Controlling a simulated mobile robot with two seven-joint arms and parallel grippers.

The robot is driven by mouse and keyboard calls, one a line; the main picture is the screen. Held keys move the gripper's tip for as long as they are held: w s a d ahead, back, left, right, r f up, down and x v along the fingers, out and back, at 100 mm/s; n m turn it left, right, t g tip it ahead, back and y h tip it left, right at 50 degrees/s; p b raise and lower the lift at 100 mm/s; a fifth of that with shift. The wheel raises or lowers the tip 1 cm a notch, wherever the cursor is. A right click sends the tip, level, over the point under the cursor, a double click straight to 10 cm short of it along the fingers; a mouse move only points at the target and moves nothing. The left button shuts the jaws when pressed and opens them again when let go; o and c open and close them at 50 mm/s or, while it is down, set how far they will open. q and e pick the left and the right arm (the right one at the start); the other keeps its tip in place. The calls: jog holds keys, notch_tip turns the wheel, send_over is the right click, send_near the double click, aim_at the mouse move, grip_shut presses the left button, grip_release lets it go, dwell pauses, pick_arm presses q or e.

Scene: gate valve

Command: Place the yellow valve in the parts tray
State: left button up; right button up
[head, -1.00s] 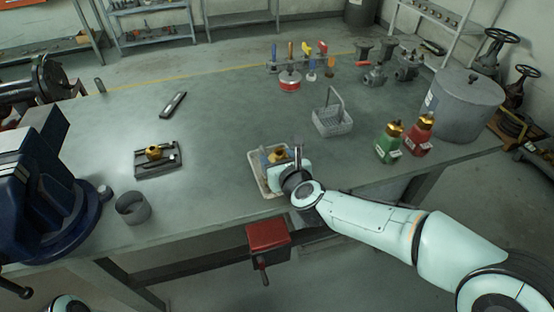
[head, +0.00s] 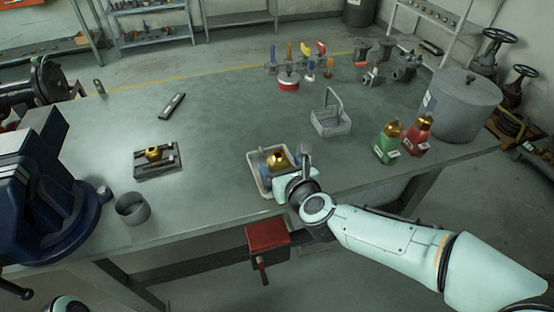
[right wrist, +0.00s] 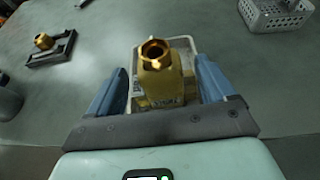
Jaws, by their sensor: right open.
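The yellow valve (head: 277,158), a brassy body with a round open top, sits upright in the parts tray (head: 254,166), a shallow pale tray near the bench's front edge. In the right wrist view the valve (right wrist: 160,75) stands between the two blue fingers of my right gripper (right wrist: 161,82), with the tray rim (right wrist: 184,42) behind it. The fingers are apart, with gaps on both sides of the valve. In the head view my right gripper (head: 284,172) is at the tray's near right side and hides part of it. My left gripper is out of view.
A dark fixture (head: 158,170) with a small brassy part is to the left, near a grey cup (head: 132,209) and a blue vise (head: 40,200). A wire basket (head: 330,122), green bottle (head: 388,145) and red bottle (head: 417,136) stand to the right. The bench middle is clear.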

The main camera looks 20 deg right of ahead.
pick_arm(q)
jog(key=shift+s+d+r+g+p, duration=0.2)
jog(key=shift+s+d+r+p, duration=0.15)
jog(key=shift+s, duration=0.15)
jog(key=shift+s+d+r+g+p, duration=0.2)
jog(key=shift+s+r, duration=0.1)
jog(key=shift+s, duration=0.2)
pick_arm(e)
jog(key=v, duration=0.7)
jog(key=shift+s, duration=0.3)
jog(key=shift+r, duration=0.1)
